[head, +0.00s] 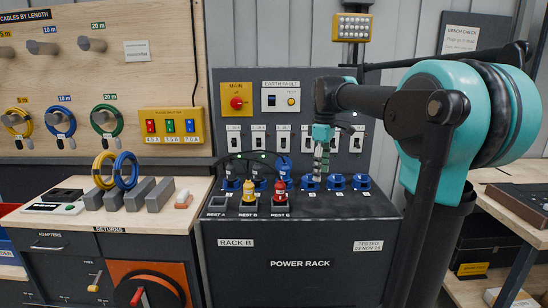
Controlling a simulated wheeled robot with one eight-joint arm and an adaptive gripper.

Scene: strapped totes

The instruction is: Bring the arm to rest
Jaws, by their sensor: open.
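My arm reaches in from the right side of the head view. My gripper (320,160) points down above the back of the power rack (240,262), over the row of blue sockets. It is small in the picture and nothing clear shows between its fingers. Whether its tips touch the blue socket (310,183) below cannot be told.
A yellow plug (249,192) and a red plug (280,191) stand upright in rests at the rack's front. Several blue sockets, one with a blue plug (283,168), line the back. The returns bench (165,218) at left holds grey blocks. A wooden table stands right.

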